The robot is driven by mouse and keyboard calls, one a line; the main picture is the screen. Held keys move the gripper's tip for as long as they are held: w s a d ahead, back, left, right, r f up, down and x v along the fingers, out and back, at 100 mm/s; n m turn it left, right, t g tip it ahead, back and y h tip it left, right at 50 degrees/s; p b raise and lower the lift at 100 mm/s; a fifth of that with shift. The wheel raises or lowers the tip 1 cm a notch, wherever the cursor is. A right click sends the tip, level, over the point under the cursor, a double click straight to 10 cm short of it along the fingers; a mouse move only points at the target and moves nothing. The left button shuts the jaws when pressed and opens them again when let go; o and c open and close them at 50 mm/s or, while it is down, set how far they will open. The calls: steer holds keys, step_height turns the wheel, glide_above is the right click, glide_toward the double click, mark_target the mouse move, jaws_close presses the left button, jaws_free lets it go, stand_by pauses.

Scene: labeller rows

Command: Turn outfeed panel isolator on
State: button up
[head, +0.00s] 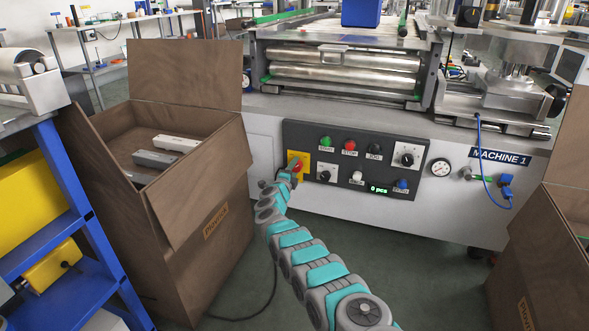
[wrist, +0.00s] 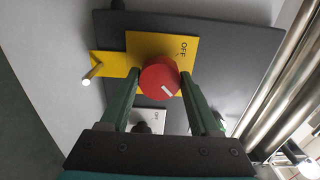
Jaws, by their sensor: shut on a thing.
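The isolator is a red round knob (wrist: 160,78) on a yellow plate (wrist: 142,48) marked OFF, seen close in the wrist view. A short white mark shows slanted on the knob's face. In the head view the yellow plate (head: 303,158) is at the left end of the dark control panel (head: 270,130), and my gripper hides most of the knob. My gripper (head: 292,170) reaches the plate from below. In the wrist view its two green fingers are on either side of the knob, shut on it. Any ON mark on the yellow plate is not visible.
A white-plated black switch (head: 326,173) sits right beside the isolator, with green (head: 326,142) and red (head: 350,145) buttons near. A yellow tab with a pin (wrist: 94,71) sticks out at the plate's side. An open brown box (head: 195,215) stands close left; another box (head: 550,250) is right.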

steer(key=o, duration=1.4)
steer(key=shift+c, duration=0.2)
steer(key=p+v, duration=0.1)
steer(key=v, duration=0.6)
steer(key=shift+s, duration=0.35)
steer(key=shift+a, duration=0.1)
